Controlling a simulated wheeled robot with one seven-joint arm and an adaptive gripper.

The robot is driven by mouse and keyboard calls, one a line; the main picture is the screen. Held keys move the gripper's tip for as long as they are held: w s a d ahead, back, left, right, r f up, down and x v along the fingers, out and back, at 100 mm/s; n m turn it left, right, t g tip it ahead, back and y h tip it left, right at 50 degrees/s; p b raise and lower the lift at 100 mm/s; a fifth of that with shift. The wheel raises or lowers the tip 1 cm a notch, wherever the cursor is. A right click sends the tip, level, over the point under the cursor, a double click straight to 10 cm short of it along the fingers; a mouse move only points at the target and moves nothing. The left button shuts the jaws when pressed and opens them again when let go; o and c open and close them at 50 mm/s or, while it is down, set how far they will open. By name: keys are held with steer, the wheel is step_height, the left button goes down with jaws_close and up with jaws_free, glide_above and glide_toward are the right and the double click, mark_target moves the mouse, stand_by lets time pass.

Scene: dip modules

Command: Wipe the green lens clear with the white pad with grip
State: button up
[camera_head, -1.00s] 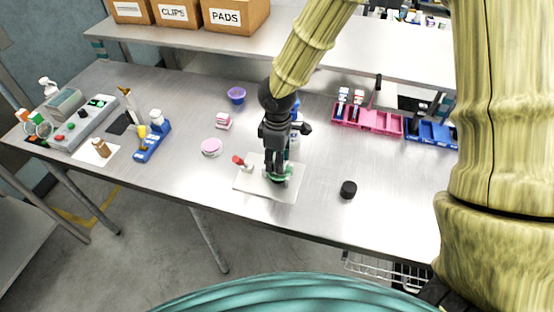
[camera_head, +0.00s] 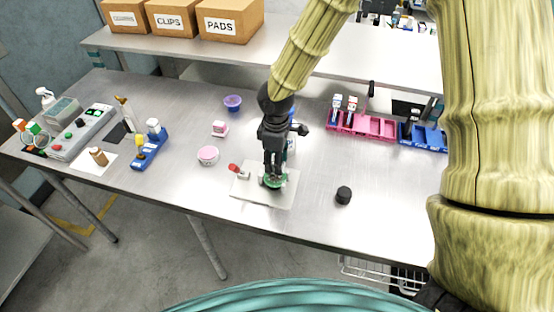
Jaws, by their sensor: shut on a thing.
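The green lens (camera_head: 281,183) sits on a pale square plate (camera_head: 250,191) near the front edge of the table. My gripper (camera_head: 272,175) points straight down over the lens and covers part of it. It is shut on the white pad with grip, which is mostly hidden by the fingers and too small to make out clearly. The pad appears to be at the lens surface, but I cannot tell whether it touches. A small red-tipped part (camera_head: 234,168) stands at the plate's upper left corner.
A black cap (camera_head: 344,195) is to the right. Pink (camera_head: 375,126) and blue (camera_head: 430,137) trays lie behind.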

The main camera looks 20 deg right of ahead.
steer(key=shift+f+b, duration=0.35)
steer(key=shift+f, duration=0.3)
stand_by(0.7)
steer(key=shift+s+a, duration=0.15)
steer(key=shift+s, duration=0.05)
steer(key=shift+s+a, duration=0.45)
steer(key=shift+s, duration=0.25)
steer(key=shift+s+a+b, duration=0.3)
steer(key=shift+s+a, duration=0.25)
steer(key=shift+s, duration=0.3)
steer(key=shift+d+r, duration=0.1)
steer(key=shift+s+d+p, duration=0.1)
steer(key=shift+p, duration=0.25)
steer(key=shift+w+d+f+p, duration=0.2)
steer(key=shift+w+d+p, duration=0.3)
steer(key=shift+w, duration=0.25)
